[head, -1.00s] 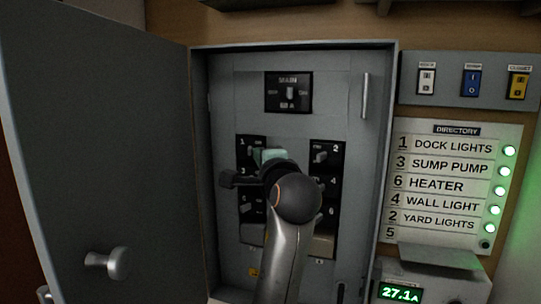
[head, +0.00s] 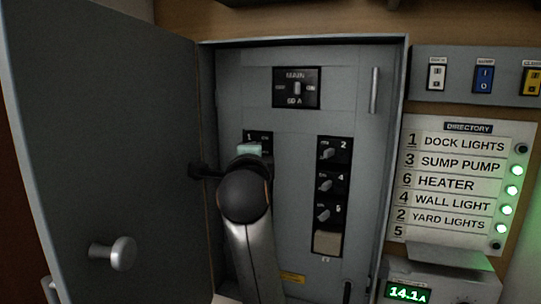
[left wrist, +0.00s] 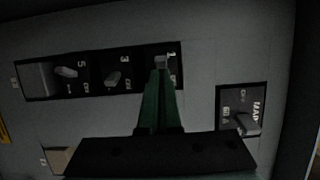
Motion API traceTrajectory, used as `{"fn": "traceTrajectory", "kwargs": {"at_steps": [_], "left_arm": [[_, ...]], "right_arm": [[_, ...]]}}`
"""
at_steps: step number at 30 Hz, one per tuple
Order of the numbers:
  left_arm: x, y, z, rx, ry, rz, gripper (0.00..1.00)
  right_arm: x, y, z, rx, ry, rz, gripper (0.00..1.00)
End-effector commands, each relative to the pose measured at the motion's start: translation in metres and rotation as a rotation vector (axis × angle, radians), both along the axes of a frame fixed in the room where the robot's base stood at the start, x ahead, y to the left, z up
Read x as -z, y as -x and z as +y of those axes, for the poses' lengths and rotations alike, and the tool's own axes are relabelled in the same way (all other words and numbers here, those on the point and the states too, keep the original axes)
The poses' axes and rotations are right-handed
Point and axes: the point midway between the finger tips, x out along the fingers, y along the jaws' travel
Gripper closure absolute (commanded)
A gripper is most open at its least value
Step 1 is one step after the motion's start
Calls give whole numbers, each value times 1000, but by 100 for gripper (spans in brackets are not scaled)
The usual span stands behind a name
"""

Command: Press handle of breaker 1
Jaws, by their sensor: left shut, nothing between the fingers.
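Breaker 1 (head: 262,138) is at the top of the left breaker column in the open grey panel. My left gripper (head: 248,150) is shut and empty, its green fingertips right at breaker 1 and covering its handle in the head view. In the left wrist view, the green fingers (left wrist: 160,78) reach up to the small grey handle of breaker 1 (left wrist: 161,61). They look to be against it, though contact is hard to tell. My arm hides the lower left column in the head view. My right gripper is not in view.
The main breaker (head: 297,88) is above. Breakers 2, 4 and 6 (head: 325,215) form the right column. The panel door (head: 110,150) stands open at left. On the directory (head: 460,180), the dock lights lamp (head: 521,149) is dark. The meter (head: 408,293) reads 14.1 A.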

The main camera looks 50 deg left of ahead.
Motion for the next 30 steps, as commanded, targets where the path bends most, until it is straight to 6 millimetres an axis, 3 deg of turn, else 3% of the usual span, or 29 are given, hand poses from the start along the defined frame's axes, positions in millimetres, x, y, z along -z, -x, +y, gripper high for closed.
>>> {"fn": "traceTrajectory", "kwargs": {"at_steps": [6, 11, 15, 30], "left_arm": [[0, 1, -3, 0, 0, 0, 100], [-1, 15, -21, 1, -2, -4, 100], [4, 31, -42, 1, -3, -9, 100], [3, 62, -83, 4, 1, -8, 100]], "right_arm": [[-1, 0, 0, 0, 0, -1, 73], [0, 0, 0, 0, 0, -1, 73], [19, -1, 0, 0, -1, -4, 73], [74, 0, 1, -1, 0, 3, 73]]}}
